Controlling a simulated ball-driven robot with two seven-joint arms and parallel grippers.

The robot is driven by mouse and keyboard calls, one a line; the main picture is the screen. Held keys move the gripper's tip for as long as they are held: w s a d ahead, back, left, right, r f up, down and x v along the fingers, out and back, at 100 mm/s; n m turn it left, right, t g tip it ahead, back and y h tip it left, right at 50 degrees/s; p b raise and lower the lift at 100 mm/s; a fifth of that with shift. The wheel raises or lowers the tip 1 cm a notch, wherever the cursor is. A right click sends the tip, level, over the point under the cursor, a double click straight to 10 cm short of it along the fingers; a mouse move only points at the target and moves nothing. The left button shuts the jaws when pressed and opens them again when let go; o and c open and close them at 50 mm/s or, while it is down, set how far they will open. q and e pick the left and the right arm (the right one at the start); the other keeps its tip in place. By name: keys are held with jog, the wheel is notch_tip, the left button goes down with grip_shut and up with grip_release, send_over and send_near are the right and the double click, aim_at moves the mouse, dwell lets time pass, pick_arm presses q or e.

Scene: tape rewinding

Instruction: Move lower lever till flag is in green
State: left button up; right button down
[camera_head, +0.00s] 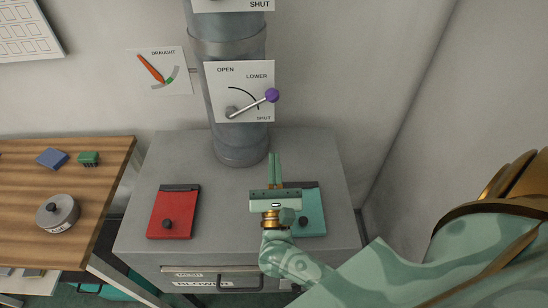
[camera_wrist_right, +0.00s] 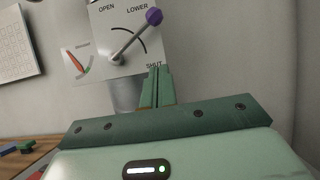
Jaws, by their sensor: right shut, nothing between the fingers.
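The lower lever, a thin rod with a purple knob (camera_head: 271,95), is on a white plate (camera_head: 222,78) marked OPEN, LOWER and SHUT on the grey pipe. It slants up to the right, nearer the SHUT end of its arc; the knob also shows in the right wrist view (camera_wrist_right: 154,16). The orange flag (camera_head: 150,68) on the DRAUGHT gauge slants from upper left to lower right; its broad upper end is away from the green patch (camera_head: 169,81). My right gripper (camera_head: 274,155) is shut and empty, below the plate and apart from the knob. My left gripper is out of view.
A grey cabinet (camera_head: 220,180) stands below the pipe, with a red panel (camera_head: 172,212) and a teal panel (camera_head: 312,212) on top. Open air separates my fingers from the lever.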

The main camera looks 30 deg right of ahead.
jog(key=shift+w+d+r+p, duration=0.55)
jog(key=shift+w+d+r, duration=0.15)
jog(key=shift+w+r, duration=0.45)
jog(key=shift+w+d+r+p, duration=0.65)
jog(key=shift+w+r, duration=0.4)
jog(key=shift+r, duration=0.15)
jog(key=shift+w+d+r+p, duration=0.5)
jog(key=shift+w+d+r, duration=0.2)
jog(key=shift+w+r, duration=0.45)
jog(key=r+n+y+p, duration=0.1)
jog(key=n+p, duration=0.1)
jog(key=n, duration=0.1)
jog(key=shift+a+r+t+y, duration=0.2)
jog(key=shift+r+t+y, duration=0.2)
jog(key=shift+w, duration=0.1)
